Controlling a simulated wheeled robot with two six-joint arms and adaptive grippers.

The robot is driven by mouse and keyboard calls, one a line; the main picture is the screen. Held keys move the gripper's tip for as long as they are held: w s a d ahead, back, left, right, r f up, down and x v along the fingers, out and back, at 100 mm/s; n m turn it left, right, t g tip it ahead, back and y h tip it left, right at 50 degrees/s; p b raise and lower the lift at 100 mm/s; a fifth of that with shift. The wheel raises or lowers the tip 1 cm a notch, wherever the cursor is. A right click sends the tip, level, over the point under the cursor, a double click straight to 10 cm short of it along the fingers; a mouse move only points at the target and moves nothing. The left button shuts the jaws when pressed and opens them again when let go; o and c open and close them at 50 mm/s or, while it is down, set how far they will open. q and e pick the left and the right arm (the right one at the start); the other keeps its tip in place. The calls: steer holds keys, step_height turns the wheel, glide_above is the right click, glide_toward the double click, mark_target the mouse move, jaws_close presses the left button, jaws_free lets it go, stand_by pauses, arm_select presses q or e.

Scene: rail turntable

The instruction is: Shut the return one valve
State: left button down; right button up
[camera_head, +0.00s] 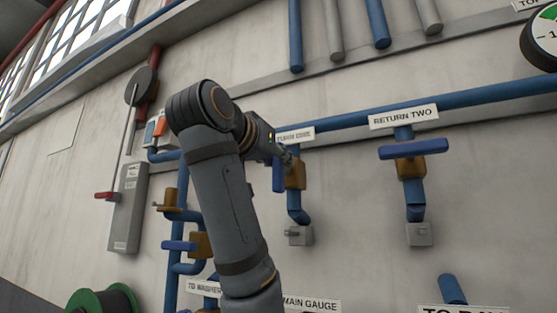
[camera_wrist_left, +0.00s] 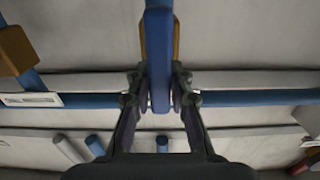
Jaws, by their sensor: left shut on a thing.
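The return one valve has a blue lever handle (camera_head: 278,174) and a brown body (camera_head: 295,174), below a partly hidden label (camera_head: 295,134). The handle hangs upright, along the blue pipe. My left gripper (camera_head: 286,156) reaches it from the left and is shut on the handle. In the left wrist view the two fingers (camera_wrist_left: 160,98) stand on either side of the blue handle (camera_wrist_left: 158,55), with the brown body (camera_wrist_left: 176,40) behind it. My right gripper is not in view.
The return two valve (camera_head: 415,150) is to the right, its blue handle crosswise. Other blue-handled valves (camera_head: 180,245) stand lower left near my arm. A grey box (camera_head: 129,210) is on the wall at left. A green reel (camera_head: 105,300) is at lower left.

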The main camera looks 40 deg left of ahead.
arm_select(q)
steer(key=shift+m, duration=0.4)
steer(key=m, duration=0.2)
steer(key=m+b, duration=0.1)
steer(key=m, duration=0.1)
steer(key=shift+w+d+f+b, duration=0.1)
steer(key=shift+d+f+b, duration=0.05)
steer(key=shift+d+b, duration=0.15)
steer(key=m+b, duration=0.1)
steer(key=m, duration=0.2)
steer(key=m+b, duration=0.1)
steer(key=m, duration=0.2)
steer(key=f+m+b, duration=0.1)
steer(key=m, duration=0.2)
steer(key=shift+w+d, duration=0.15)
steer(key=shift+d, duration=0.25)
steer(key=shift+f+m+b, duration=0.15)
steer(key=shift+m+b, duration=0.4)
steer(key=shift+m, duration=1.45)
steer(key=c, duration=1.2)
jaws_free()
